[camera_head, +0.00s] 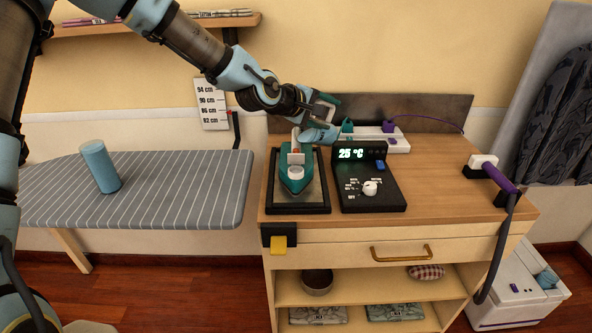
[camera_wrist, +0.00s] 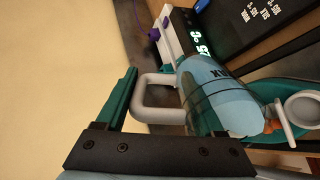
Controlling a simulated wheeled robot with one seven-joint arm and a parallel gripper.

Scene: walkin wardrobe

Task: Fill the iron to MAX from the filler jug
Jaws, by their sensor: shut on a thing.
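The teal iron (camera_head: 296,186) rests on a black-framed stand on the dresser, with a pale round cup-like part on top; that ring also shows at the right of the wrist view (camera_wrist: 305,108). My gripper (camera_head: 324,112) is above and just behind the iron. It is shut on the pale grey handle (camera_wrist: 150,98) of a light blue jug (camera_wrist: 228,92). In the head view the jug (camera_head: 318,134) looks tilted over the iron's back end. Upside-down lettering like MAX shows on the light blue surface. The water level and any flow cannot be made out.
A black control unit (camera_head: 370,190) reading 25 °C stands right of the iron. A white strip with plugs (camera_head: 398,142) lies behind it. A purple-handled hose (camera_head: 497,178) is at the dresser's right edge. A blue cylinder (camera_head: 100,168) stands on the striped ironing board (camera_head: 190,185).

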